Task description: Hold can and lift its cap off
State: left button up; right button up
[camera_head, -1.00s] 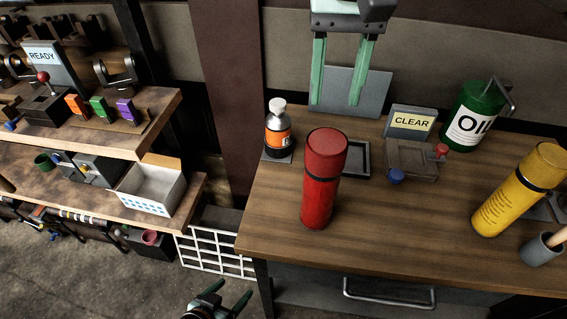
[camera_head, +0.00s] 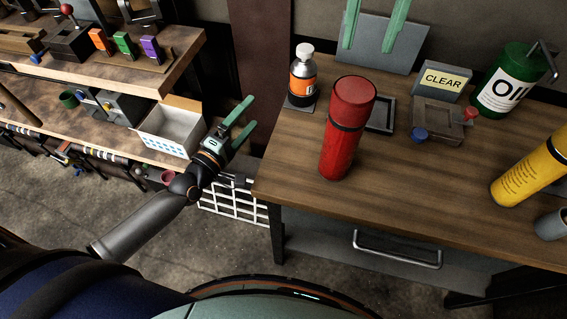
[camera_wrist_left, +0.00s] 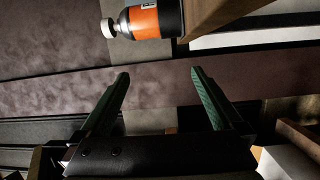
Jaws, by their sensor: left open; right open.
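A red can (camera_head: 341,150) with a black band and a red cap (camera_head: 353,100) stands upright on the wooden workbench in the head view. The cap is on the can. My left gripper (camera_head: 251,111) is open and empty, left of the bench's left edge and apart from the can. Its open fingers also show in the left wrist view (camera_wrist_left: 160,73), where the can is not in view. My right gripper (camera_head: 368,52) is open at the top of the head view, behind the can; only its green fingers show.
An orange-labelled bottle (camera_head: 303,77) stands left of the can. Behind and right are a shallow dark tray (camera_head: 381,128), a CLEAR sign (camera_head: 443,79), a green oil can (camera_head: 502,85) and a yellow can (camera_head: 528,177). Bare bench top (camera_head: 410,190) lies in front.

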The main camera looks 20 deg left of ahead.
aim_at(340, 142)
pick_arm(q)
jog(key=s+d+r+n+h, duration=0.1)
jog(key=s+d+n, duration=0.1)
jog(key=s+d+r+n+g+h, duration=0.1)
jog(key=s+d+n+h, duration=0.1)
jog(key=s+d+r+n+h, duration=0.1)
jog(key=s+d, duration=0.1)
jog(key=d, duration=0.1)
jog(key=shift+r+n+g, duration=0.4)
jog(key=s+d+r+n+g+h, duration=0.3)
jog(key=s+d+n+h, duration=0.1)
jog(key=s+d+n, duration=0.3)
jog(key=shift+f+x, duration=0.15)
jog(key=shift+x, duration=2.6)
jog(key=shift+f+x, duration=0.1)
jog(key=shift+x, duration=2.6)
jog(key=shift+w+a, duration=0.1)
grip_shut()
jog(key=shift+f, duration=0.25)
